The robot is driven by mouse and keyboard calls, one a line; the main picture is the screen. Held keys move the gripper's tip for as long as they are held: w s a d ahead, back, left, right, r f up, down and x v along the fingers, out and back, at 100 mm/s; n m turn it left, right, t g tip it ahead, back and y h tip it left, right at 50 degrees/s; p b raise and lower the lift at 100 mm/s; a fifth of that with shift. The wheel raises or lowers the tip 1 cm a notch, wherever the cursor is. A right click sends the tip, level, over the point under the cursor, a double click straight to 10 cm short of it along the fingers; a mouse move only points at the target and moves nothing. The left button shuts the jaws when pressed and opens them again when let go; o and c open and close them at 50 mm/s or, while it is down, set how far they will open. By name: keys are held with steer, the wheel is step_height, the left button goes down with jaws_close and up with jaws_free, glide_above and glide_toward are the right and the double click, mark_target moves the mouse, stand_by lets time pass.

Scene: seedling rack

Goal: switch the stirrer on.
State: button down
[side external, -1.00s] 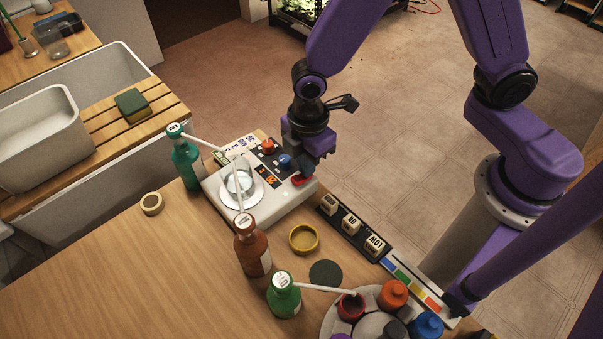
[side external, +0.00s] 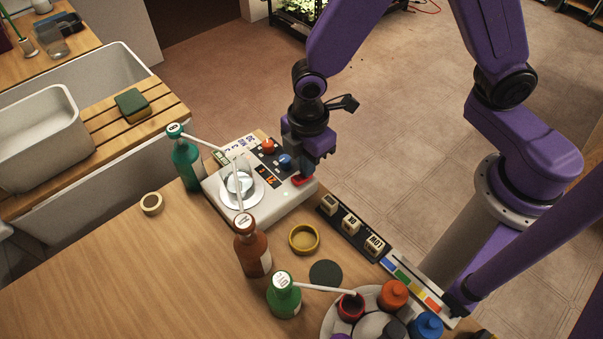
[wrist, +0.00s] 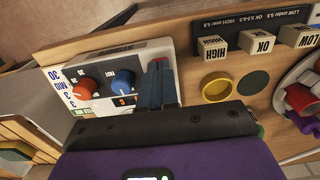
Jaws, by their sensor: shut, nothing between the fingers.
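The stirrer (side external: 215,191) is a white box on the wooden bench with a round plate, a glass dish (side external: 239,184) on the plate, an orange-red knob, a blue knob (side external: 285,161) and lit orange digits. A red switch (side external: 302,182) sits at its right end. A small pale green light shows on its front. My gripper (side external: 314,168) is shut and empty, pointing down just above the red switch. In the wrist view, the closed fingers (wrist: 163,84) cover most of the switch area; only a bit of red shows behind them. Contact and switch position cannot be told.
A green bottle (side external: 186,163) and a brown bottle (side external: 250,250) with white spouts stand close to the stirrer. Lettered blocks (side external: 350,222), a yellow ring (side external: 303,239) and a carousel of coloured pots lie to the right. The bench's left front is clear.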

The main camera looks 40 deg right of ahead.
steer(key=shift+s+a+f, duration=0.15)
steer(key=shift+s+a, duration=0.05)
steer(key=shift+a, duration=0.05)
steer(key=shift+r, duration=0.3)
steer(key=shift+w+d+r, duration=0.1)
steer(key=shift+r, duration=1.25)
steer(key=shift+w+r, duration=0.1)
steer(key=shift+r, duration=1.75)
steer(key=shift+d+r, duration=0.1)
steer(key=s+d+r+m, duration=0.2)
steer(key=s+d+r, duration=0.1)
steer(key=s+d, duration=0.5)
steer(key=s+d+r+m, duration=0.3)
steer(key=s+d+r, duration=0.1)
steer(key=s+d, duration=0.3)
steer(key=shift+s+d, duration=0.35)
steer(key=shift+d, duration=0.65)
